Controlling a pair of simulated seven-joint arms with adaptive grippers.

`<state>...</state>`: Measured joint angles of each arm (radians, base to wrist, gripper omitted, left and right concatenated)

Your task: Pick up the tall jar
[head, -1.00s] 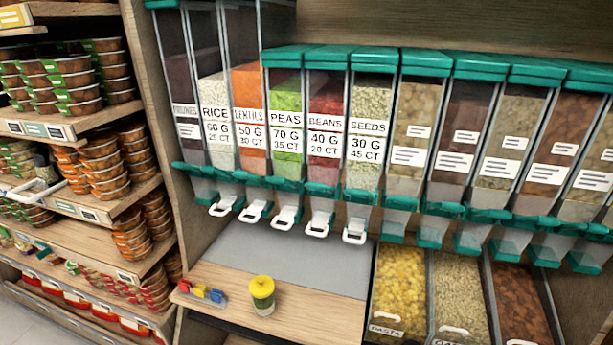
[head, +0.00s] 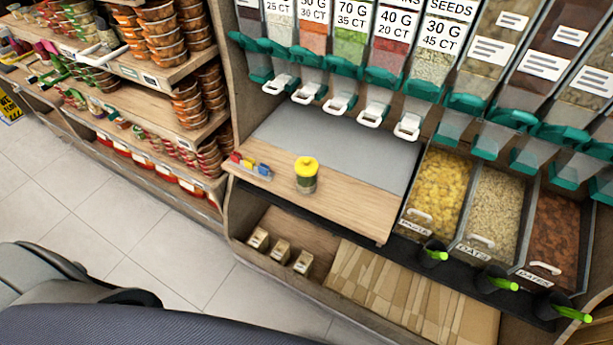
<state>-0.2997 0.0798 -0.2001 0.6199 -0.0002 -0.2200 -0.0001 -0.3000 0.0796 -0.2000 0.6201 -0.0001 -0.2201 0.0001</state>
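A jar (head: 306,176) with a yellow lid and a clear, greenish body stands upright on the wooden counter, in front of the grey mat. It is the only jar I can make out on this counter. Nothing touches it. No gripper shows in the head view. A dark grey rounded part of my own body fills the lower left corner.
A small tray of coloured clips (head: 250,165) lies left of the jar. Dispensers with white handles (head: 340,103) hang above the grey mat (head: 335,140). Pasta (head: 436,187) and other bins stand right, with green-handled scoops (head: 435,252) below. Stocked shelves (head: 150,70) stand left.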

